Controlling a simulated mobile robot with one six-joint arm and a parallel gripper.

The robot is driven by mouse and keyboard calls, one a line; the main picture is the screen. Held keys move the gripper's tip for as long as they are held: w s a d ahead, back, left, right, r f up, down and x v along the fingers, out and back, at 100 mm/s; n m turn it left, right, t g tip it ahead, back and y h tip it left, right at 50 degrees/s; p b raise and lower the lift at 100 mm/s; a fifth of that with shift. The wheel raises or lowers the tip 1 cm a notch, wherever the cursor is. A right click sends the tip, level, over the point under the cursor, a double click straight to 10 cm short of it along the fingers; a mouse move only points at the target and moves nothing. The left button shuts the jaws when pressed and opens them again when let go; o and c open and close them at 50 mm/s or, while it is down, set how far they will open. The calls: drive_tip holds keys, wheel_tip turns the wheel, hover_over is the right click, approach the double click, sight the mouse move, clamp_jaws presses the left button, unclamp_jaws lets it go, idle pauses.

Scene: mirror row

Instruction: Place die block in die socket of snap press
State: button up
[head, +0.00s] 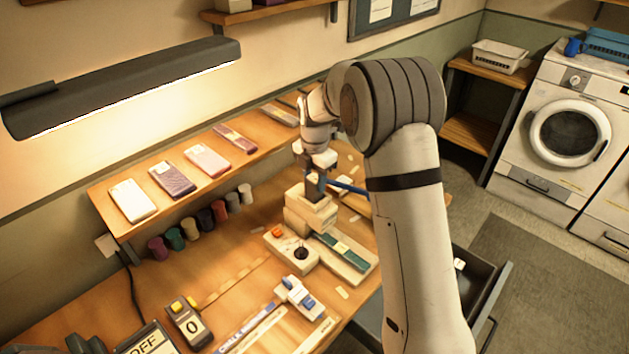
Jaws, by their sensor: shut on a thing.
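My gripper (317,172) points down over the workbench, shut on a small dark piece that looks like the die block (317,190). The fingertips and the held piece are small and partly blend together. Directly below is a stepped beige body that looks like the snap press (309,217), with a blue bar (347,187) reaching right behind my arm. The die socket cannot be made out. I cannot tell whether the held piece touches the press.
A beige box with an orange button and black knob (301,253) and a tray with a green strip (352,262) stand just in front. Phones lie on the raised shelf (245,160); several coloured spools (205,220) line the back. An open drawer (480,285) juts out at right.

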drive_tip(key=shift+f, duration=0.75)
drive_tip(key=o, duration=1.1)
